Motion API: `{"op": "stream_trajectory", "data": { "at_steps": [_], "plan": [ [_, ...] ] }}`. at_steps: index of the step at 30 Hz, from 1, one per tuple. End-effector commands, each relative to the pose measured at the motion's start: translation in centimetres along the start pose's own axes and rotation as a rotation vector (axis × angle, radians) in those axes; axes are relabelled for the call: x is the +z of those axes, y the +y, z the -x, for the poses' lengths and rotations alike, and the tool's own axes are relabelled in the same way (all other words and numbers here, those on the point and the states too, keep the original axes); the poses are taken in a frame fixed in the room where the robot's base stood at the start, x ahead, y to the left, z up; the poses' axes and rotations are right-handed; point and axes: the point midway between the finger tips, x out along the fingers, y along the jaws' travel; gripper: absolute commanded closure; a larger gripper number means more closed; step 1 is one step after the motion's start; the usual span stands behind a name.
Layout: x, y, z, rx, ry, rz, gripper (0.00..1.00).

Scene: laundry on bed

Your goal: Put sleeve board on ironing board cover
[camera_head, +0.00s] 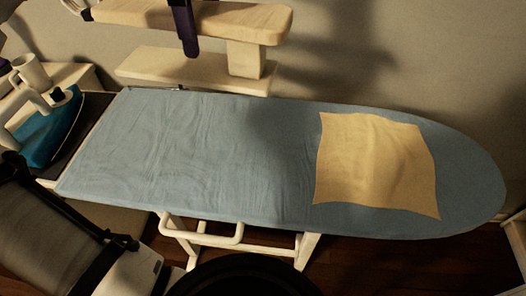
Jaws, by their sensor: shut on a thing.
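The sleeve board (245,58) is pale wood, with a long upper plank joined by a post to a lower base. It is upright at the top of the view, by the back left edge of the ironing board. My gripper (186,32) is shut on its upper plank; a dark finger crosses the plank's front. The blue ironing board cover (200,150) stretches across the middle of the view, its left half bare. The upper plank's left end is partly hidden.
A yellow cloth (375,165) lies flat on the right part of the cover. A teal and white iron (52,125) stands at the left end, with a white mug (31,72) behind it. A plain wall (440,60) rises close behind the board.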

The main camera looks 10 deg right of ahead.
Motion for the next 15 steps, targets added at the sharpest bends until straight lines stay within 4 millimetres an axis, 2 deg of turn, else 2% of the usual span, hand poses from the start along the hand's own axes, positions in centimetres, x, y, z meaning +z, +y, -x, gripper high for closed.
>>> {"op": "stream_trajectory", "data": {
  "at_steps": [4,7,15],
  "plan": [
    [-0.3,0.1,1.5,-0.007,0.001,0.088,0.68],
    [-0.4,0.2,1.7,-0.008,0.004,0.112,0.68],
    [-0.5,0.2,-2.8,-0.005,0.01,0.108,0.68]
  ]
}}
